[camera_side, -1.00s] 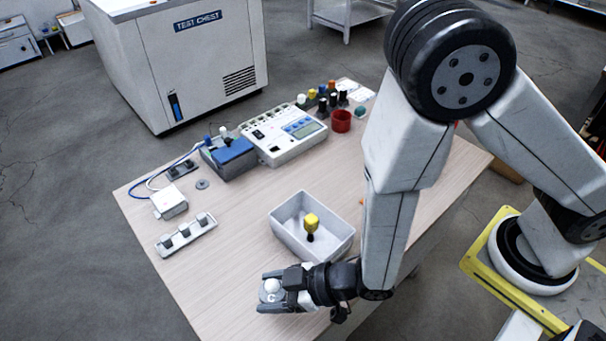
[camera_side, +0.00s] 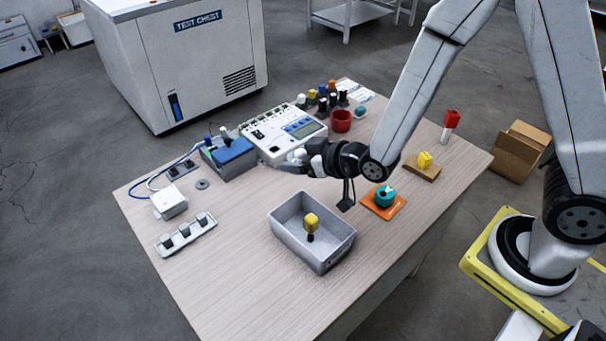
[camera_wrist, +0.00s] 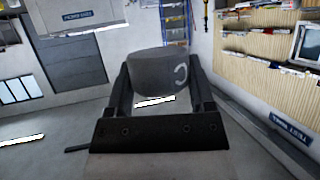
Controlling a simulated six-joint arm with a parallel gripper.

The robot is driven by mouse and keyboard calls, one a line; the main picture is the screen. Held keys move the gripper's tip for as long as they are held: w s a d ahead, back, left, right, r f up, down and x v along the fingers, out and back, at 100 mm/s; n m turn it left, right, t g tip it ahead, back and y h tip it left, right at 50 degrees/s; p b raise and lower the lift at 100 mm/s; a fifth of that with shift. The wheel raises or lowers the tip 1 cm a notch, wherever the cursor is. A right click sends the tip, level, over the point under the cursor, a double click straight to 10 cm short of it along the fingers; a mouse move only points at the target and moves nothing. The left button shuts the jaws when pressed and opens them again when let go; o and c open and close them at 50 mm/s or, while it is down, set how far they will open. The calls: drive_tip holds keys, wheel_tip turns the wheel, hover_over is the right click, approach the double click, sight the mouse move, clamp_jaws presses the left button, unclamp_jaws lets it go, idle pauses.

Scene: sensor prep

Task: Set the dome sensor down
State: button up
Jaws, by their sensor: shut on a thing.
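The dome sensor (camera_wrist: 153,72) is a grey round body marked with a letter C, between the two fingers in the wrist view. My gripper (camera_wrist: 153,85) is shut on it and points level. In the side view my gripper (camera_side: 296,162) is at the front right edge of the white meter box (camera_side: 272,135), and the sensor shows there only as a small pale shape (camera_side: 297,155). I cannot tell its exact height above the table.
A grey bin (camera_side: 345,246) holding a yellow-topped piece (camera_side: 311,223) stands in front. A red cup (camera_side: 341,121), an orange plate with a teal ring (camera_side: 384,196) and a wooden block with a yellow piece (camera_side: 424,161) are to the right.

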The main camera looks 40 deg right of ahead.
drive_tip(key=w+d+r+m+h, duration=0.1)
drive_tip(key=d+r+m+h, duration=0.1)
drive_tip(key=d, duration=1)
wheel_tip(320, 180, up, 2)
drive_tip(key=shift+w+r+m+h, duration=0.1)
drive_tip(key=shift+w+m+h, duration=0.3)
drive_tip(key=shift+h, duration=0.3)
drive_tip(key=s+a+f+n+y, duration=0.2)
drive_tip(key=a+f, duration=0.1)
drive_tip(key=a, duration=0.6)
drive_tip(key=s+a+f+n+y, duration=0.2)
drive_tip(key=a+f+y, duration=0.15)
drive_tip(key=a, duration=0.55)
drive_tip(key=s+a+f+n+g+y, duration=0.1)
drive_tip(key=s+a+f+n, duration=0.1)
drive_tip(key=s+a, duration=0.4)
drive_tip(key=s+a+f+n+g+y, duration=0.2)
drive_tip(key=s+a+f+n, duration=0.1)
drive_tip(key=s+a, duration=0.4)
drive_tip(key=shift+s+a+f, duration=0.2)
drive_tip(key=shift+a+f, duration=0.1)
drive_tip(key=shift+f, duration=0.55)
drive_tip(key=shift+f+y, duration=0.15)
drive_tip(key=shift+y, duration=0.1)
drive_tip(key=shift+f, duration=2.8)
